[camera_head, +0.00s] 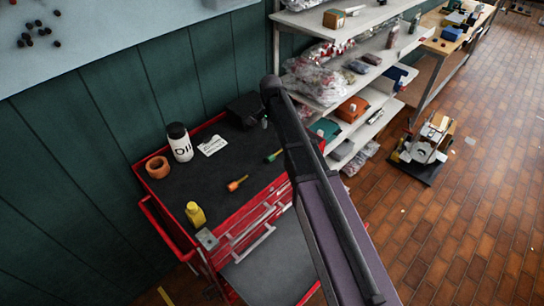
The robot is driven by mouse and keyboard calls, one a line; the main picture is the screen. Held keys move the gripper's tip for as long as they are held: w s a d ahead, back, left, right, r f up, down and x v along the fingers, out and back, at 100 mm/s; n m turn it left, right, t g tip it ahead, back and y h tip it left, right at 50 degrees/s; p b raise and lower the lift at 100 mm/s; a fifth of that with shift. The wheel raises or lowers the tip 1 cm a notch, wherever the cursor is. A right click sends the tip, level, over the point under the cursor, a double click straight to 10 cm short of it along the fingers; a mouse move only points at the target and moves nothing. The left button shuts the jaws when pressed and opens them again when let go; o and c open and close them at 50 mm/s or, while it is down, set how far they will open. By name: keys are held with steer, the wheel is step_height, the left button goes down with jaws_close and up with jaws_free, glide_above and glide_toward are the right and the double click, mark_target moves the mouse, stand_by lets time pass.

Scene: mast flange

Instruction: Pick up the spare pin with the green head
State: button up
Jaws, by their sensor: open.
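The spare pin with the green head (273,156) lies on the dark top of the red tool cart (222,213), toward its right edge and just left of my arm. It is small in the picture, and its far end is close to the arm's outline. A similar pin with an orange head (237,183) lies to its lower left, apart from it. My arm crosses from the lower right up over the cart's right side. I cannot make out my gripper's fingers in this view, and nothing is seen touching the green-headed pin.
On the cart stand a bottle marked OIL (180,143), an orange ring (158,167), a white label card (212,145), a yellow bottle (195,214) and a black box (245,109). Loaded shelves (345,120) stand behind right. The cart top's middle is clear.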

steer(key=shift+f, duration=0.1)
steer(key=b, duration=0.9)
glide_above(272, 155)
step_height(272, 155, down, 8)
steer(key=shift+w+a+f, duration=0.1)
steer(key=shift+f, duration=0.05)
steer(key=shift+f, duration=0.15)
steer(key=shift+w+f+b, duration=0.1)
steer(key=shift+f+b, duration=2.3)
steer(key=shift+f, duration=0.1)
jaws_close()
